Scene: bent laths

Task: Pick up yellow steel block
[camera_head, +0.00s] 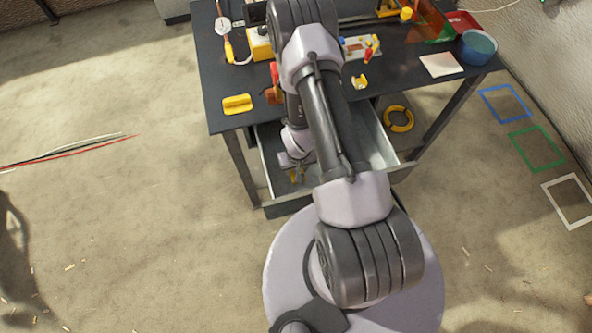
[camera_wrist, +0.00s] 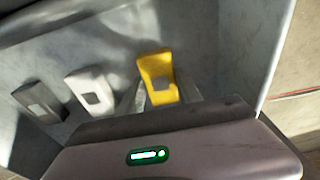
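A yellow block (camera_wrist: 155,66) with a grey patch stands inside the open drawer (camera_head: 376,138) under the table. Its lower end lies between the two fingers of my gripper (camera_wrist: 162,95) in the wrist view. The fingers are apart, one on each side of it, and I see no clear grip; whether they touch it is hard to tell. In the head view my gripper (camera_head: 296,172) is low inside the drawer, mostly hidden by my arm, with a bit of yellow beside it.
A white block (camera_wrist: 90,90) and a dark grey block (camera_wrist: 38,100) stand left of the yellow one. Drawer walls surround my gripper closely. The table (camera_head: 215,75) above carries a yellow piece (camera_head: 237,104), a blue bowl (camera_head: 477,48) and tools. A yellow ring (camera_head: 398,119) lies right of the drawer.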

